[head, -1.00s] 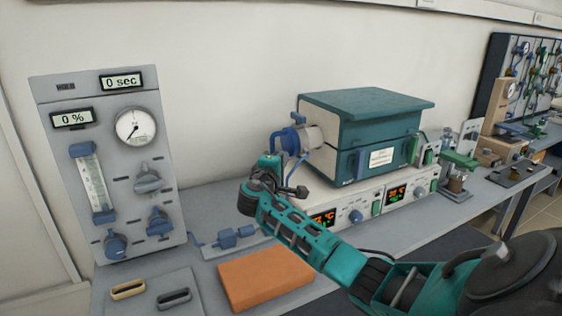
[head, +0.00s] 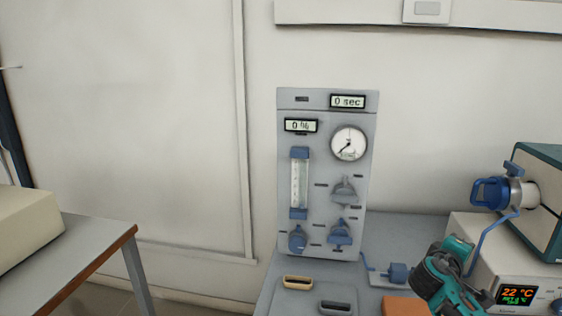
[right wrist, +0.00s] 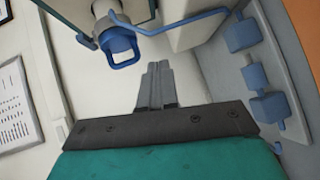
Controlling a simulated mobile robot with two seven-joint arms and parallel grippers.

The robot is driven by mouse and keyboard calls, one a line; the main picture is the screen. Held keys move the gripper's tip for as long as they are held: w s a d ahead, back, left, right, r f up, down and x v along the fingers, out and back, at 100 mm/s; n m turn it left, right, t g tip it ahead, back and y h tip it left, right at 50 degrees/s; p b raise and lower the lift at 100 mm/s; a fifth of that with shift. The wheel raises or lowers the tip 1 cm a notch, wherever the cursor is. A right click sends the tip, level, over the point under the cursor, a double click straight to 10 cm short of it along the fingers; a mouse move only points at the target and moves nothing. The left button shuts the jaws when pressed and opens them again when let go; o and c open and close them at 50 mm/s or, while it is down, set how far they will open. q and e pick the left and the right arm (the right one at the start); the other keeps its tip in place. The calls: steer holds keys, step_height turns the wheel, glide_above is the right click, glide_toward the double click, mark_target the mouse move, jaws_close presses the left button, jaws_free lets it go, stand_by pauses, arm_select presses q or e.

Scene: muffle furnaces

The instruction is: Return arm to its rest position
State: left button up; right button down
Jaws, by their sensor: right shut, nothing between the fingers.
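My right arm comes in at the bottom right of the head view; its gripper's fingertips are hard to make out there. In the right wrist view my right gripper (right wrist: 158,82) is shut with nothing between its fingers. The furnace's blue handle (right wrist: 122,48) lies beyond the fingertips to the upper left, apart from them. The teal and white furnace (head: 540,200) stands at the right edge of the head view, with the blue handle fitting (head: 490,192) on its left side. My left gripper does not show.
A grey gas panel (head: 325,185) with a gauge and blue valves stands on the grey bench (head: 405,232). A blue fitting (head: 397,272) and an orange block (head: 405,305) lie near my right arm. A separate table (head: 95,250) is at left, with open floor between.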

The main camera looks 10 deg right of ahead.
steer(key=s+a+f+y, duration=0.1)
steer(key=s+a+f, duration=0.1)
steer(key=f, duration=0.1)
steer(key=s+a+f+y, duration=0.1)
steer(key=s+a+f, duration=0.1)
steer(key=s+a, duration=0.1)
steer(key=s+a+f+g+y, duration=0.1)
steer(key=s+a+f+y, duration=0.1)
steer(key=a+f, duration=0.1)
steer(key=shift+s+a+f+m, duration=0.15)
steer(key=shift+a+f+m, duration=0.05)
steer(key=shift+f+m, duration=0.15)
steer(key=s+a+f+m+g+y, duration=0.15)
steer(key=s+a+y, duration=0.35)
steer(key=s+a, duration=0.55)
steer(key=s+a+f+m+g+y, duration=0.15)
steer(key=s+a+y, duration=0.25)
steer(key=s+a, duration=0.65)
steer(key=w+f+t+y, duration=0.1)
steer(key=w+f+t, duration=0.1)
steer(key=f+t, duration=0.1)
steer(key=w+f+n+t+y, duration=0.1)
steer(key=w+f+t, duration=0.1)
steer(key=f, duration=0.4)
steer(key=shift+w+a+f+t, duration=0.15)
steer(key=shift+w+f+t, duration=0.1)
steer(key=shift+t, duration=0.45)
